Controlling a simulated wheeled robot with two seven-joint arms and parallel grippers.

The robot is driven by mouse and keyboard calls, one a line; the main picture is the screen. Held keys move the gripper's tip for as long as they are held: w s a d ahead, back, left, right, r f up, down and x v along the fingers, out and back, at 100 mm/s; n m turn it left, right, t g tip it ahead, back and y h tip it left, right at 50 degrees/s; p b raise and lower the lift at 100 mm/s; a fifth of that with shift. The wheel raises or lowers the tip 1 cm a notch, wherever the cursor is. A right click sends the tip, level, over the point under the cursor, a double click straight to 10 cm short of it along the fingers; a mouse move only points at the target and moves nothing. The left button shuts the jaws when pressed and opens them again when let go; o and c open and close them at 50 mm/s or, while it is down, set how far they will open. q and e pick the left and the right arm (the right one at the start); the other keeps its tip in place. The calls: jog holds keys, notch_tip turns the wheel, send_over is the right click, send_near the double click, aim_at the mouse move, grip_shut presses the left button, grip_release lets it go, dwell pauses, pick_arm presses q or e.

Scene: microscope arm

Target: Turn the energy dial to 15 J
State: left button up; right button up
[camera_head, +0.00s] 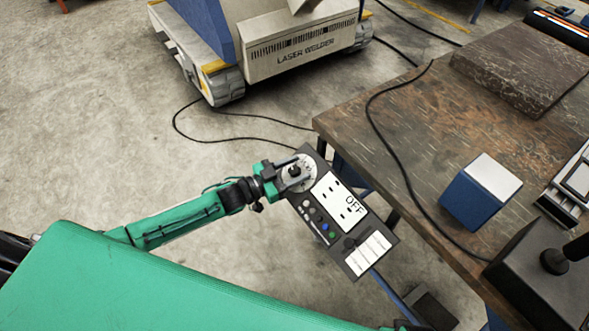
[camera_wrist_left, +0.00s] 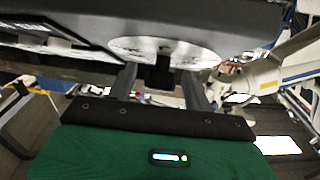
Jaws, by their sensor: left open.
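The control panel (camera_head: 321,227) is a dark tilted board with a white display reading OFF. The energy dial (camera_head: 305,165) is a round white face with a dark knob at the panel's upper left end. My left gripper (camera_head: 292,174) is at the dial and hides part of its face. In the left wrist view the two fingers of my left gripper (camera_wrist_left: 163,88) stand apart, with the black knob (camera_wrist_left: 163,73) between them, below the white dial face (camera_wrist_left: 135,45). Whether a finger touches the knob is unclear. The dial's markings are unreadable. My right gripper is not in view.
Below the display are several small buttons (camera_head: 318,215) and a white label (camera_head: 368,254). A worn workbench (camera_head: 400,125) to the right carries a blue box (camera_head: 470,205) and a dark cable. A laser welder (camera_head: 300,45) stands behind on the concrete floor.

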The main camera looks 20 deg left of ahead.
pick_arm(q)
jog(key=c, duration=1)
jog(key=shift+m, duration=0.4)
